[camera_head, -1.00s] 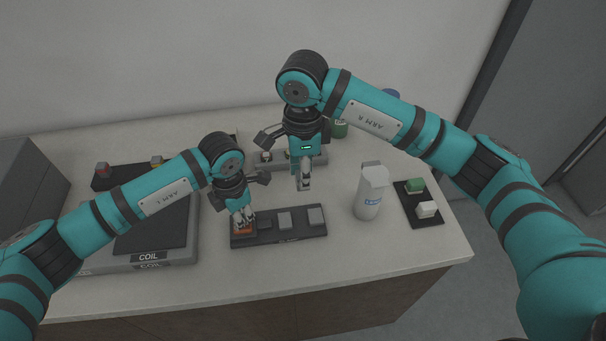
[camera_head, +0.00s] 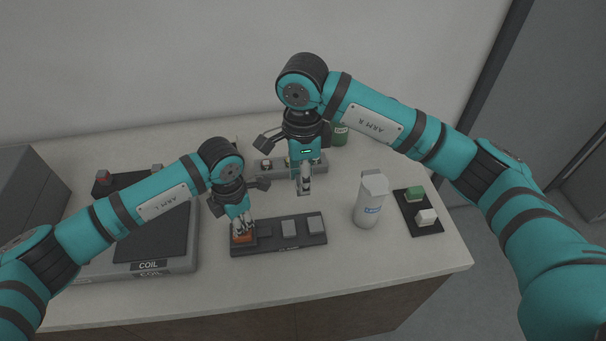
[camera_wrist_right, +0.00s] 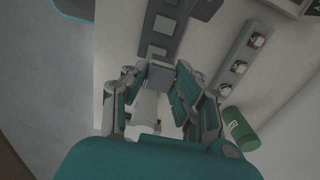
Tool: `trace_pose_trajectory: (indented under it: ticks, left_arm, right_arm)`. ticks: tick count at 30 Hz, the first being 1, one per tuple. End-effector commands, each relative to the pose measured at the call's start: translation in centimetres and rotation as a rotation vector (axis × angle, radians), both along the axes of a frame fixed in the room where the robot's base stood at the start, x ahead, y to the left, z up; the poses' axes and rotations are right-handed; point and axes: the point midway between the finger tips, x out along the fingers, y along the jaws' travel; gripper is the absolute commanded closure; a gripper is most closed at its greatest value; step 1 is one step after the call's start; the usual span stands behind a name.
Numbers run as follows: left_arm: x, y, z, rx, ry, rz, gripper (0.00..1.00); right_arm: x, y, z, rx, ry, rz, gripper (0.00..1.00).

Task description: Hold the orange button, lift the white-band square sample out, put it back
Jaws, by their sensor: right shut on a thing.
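A dark strip (camera_head: 303,242) lies on the table with an orange button (camera_head: 243,239) at its left end. My left gripper (camera_head: 241,226) points down with its fingertips on the button; whether its fingers are closed is too small to tell. Beside the button is a dark, empty-looking place, then two grey squares (camera_head: 288,229) (camera_head: 316,224) on the strip. My right gripper (camera_head: 305,184) is shut on a grey square sample (camera_wrist_right: 160,76) and holds it above the table, behind the strip. I cannot make out a white band on it.
A white bottle (camera_head: 369,205) stands right of the strip. A dark mat (camera_head: 424,226) holds a green and a white block. A grey rack (camera_head: 265,172) and a green container (camera_head: 340,134) are behind my right gripper. The COIL unit (camera_head: 185,262) is at left.

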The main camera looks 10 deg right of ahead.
Motion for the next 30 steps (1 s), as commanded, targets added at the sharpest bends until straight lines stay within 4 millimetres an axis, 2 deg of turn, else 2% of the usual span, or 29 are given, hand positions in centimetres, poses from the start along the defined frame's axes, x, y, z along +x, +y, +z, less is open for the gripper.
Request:
trace_pose_trajectory:
  ticks: [30]
  left_arm:
    - [0.0, 0.0, 2.6, 0.0, -0.001, 0.0, 1.0]
  right_arm:
    - [0.0, 0.0, 1.1, 0.001, -0.001, 0.0, 1.0]
